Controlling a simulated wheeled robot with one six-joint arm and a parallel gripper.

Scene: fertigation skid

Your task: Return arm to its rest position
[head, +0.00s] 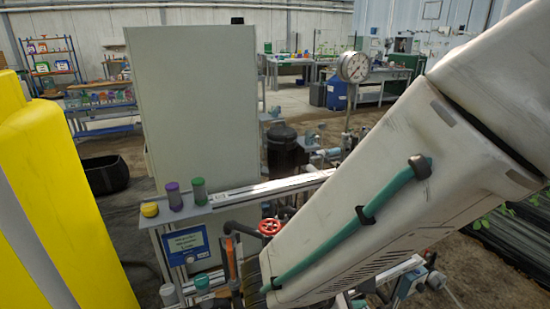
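My arm (375,190) crosses the right half of the head view, a large pale grey link with a teal hose clipped along it. It runs from the upper right down toward the bottom middle, in front of the skid (275,190). My gripper is not in view, so its state and anything in it are hidden. The lower end of the arm link comes close to the red handwheel (270,227) in the picture; I cannot tell the gap in depth.
A tall grey cabinet (192,100) stands behind the skid. A yellow tank (60,190) fills the left edge. A pressure gauge (353,67) rises behind my arm. Purple (174,196) and green-topped (199,190) containers and a yellow cap (149,209) sit on the skid's ledge above a blue-framed display (187,245).

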